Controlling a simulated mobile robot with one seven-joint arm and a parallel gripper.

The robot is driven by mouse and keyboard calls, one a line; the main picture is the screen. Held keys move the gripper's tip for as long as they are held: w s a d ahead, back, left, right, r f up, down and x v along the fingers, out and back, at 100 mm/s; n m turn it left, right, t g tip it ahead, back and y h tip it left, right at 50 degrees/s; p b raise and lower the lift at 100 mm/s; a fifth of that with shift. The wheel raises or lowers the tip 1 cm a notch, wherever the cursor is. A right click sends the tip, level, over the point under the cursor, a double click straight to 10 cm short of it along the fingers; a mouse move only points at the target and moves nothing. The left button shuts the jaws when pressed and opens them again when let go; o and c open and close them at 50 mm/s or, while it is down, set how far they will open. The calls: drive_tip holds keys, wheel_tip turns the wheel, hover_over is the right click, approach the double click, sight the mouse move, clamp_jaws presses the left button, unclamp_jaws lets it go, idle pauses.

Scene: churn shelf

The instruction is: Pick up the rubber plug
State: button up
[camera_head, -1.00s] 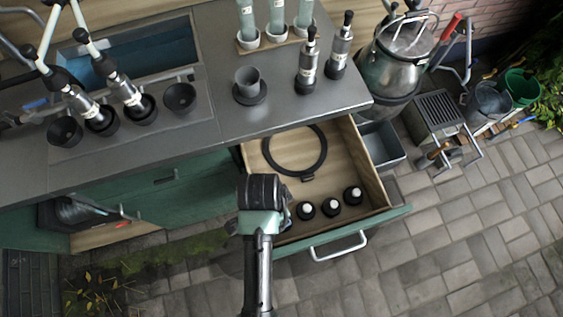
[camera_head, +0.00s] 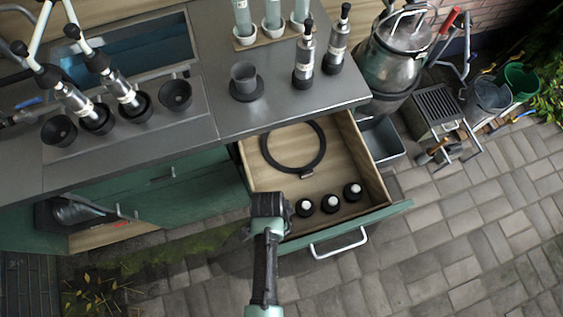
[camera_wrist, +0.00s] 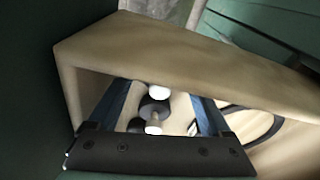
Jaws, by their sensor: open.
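Three dark rubber plugs with white tops stand in a row in the open drawer: the left plug (camera_head: 304,208), the middle plug (camera_head: 330,204) and the right plug (camera_head: 353,192). I cannot tell which one the task means. My gripper (camera_wrist: 160,112) is open and empty, with its two blue fingers spread. In the wrist view, a near plug (camera_wrist: 154,112) and a farther plug (camera_wrist: 158,92) show between the fingers. In the head view, my gripper hangs over the drawer's front left corner, left of the plugs; its fingertips are hidden there.
The wooden drawer (camera_head: 349,157) holds a black ring (camera_head: 316,166) behind the plugs. Its green front has a metal handle (camera_head: 338,246). The grey counter (camera_head: 215,105) overhangs the back. A grey bin (camera_head: 384,143) stands right of it. Paving in front is clear.

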drive_tip(key=shift+f, duration=0.6)
drive_tip(key=c, duration=1.1)
drive_tip(key=shift+r, duration=0.15)
wheel_tip(320, 180, up, 17)
drive_tip(key=p, duration=0.2)
drive_tip(key=shift+w+r+n+t+y, duration=0.2)
drive_tip(key=shift+w+r+n, duration=0.55)
drive_tip(key=shift+w+n, duration=0.9)
drive_tip(key=shift+w+r+n+t+y, duration=0.15)
drive_tip(key=shift+w+r+n, duration=0.65)
drive_tip(key=shift+n, duration=1.6)
drive_tip(key=shift+w+r+n+t+y, duration=0.1)
drive_tip(key=shift+w+r+n+y, duration=0.15)
drive_tip(key=shift+w+r+n, duration=0.95)
drive_tip(key=shift+f+n, duration=0.45)
drive_tip(key=shift+n, duration=0.4)
